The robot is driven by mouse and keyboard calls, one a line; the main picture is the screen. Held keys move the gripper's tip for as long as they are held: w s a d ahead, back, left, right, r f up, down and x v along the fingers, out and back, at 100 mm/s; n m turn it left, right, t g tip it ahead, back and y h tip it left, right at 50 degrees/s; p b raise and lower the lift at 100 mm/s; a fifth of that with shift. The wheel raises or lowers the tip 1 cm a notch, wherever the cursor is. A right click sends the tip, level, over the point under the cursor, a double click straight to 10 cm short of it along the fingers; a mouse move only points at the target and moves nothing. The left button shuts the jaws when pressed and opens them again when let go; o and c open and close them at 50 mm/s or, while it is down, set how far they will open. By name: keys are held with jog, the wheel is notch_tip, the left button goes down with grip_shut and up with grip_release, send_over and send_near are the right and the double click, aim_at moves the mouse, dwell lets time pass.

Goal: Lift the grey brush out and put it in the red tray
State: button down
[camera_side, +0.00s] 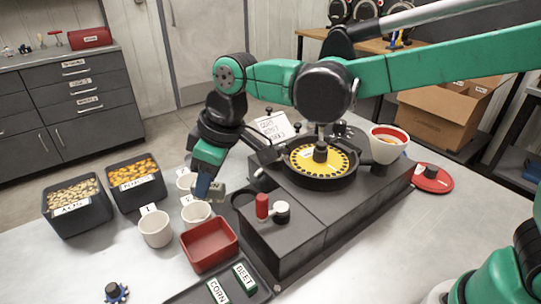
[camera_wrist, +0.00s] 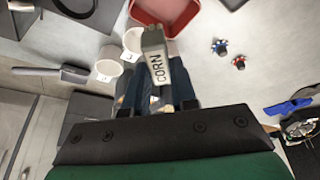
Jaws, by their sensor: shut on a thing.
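My gripper (camera_side: 206,186) hangs over the white cups, behind the red tray in the side view. Its fingers are shut on a grey block, the grey brush (camera_side: 218,192), held above the table. In the wrist view the brush (camera_wrist: 153,40) sticks out between the fingers and carries a white label reading CORN. Its lower part is hidden by the fingers. The red tray (camera_side: 232,245) stands in front of the cups and looks empty. Its edge also shows at the top of the wrist view (camera_wrist: 137,14).
White cups (camera_side: 156,229) stand close below my gripper. Two black seed bins (camera_side: 80,219) are to the left. The dark meter base (camera_side: 300,232) with its yellow-ringed disc (camera_side: 304,155) is to the right. A black tray with CORN and BEET pieces (camera_side: 244,275) lies in front.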

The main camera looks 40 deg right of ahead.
aim_at(213, 186)
jog(key=shift+f, duration=1.7)
jog(key=c, duration=0.6)
grip_release()
jog(key=shift+r, duration=0.1)
jog(key=shift+v, duration=2.75)
jog(key=shift+d, duration=0.1)
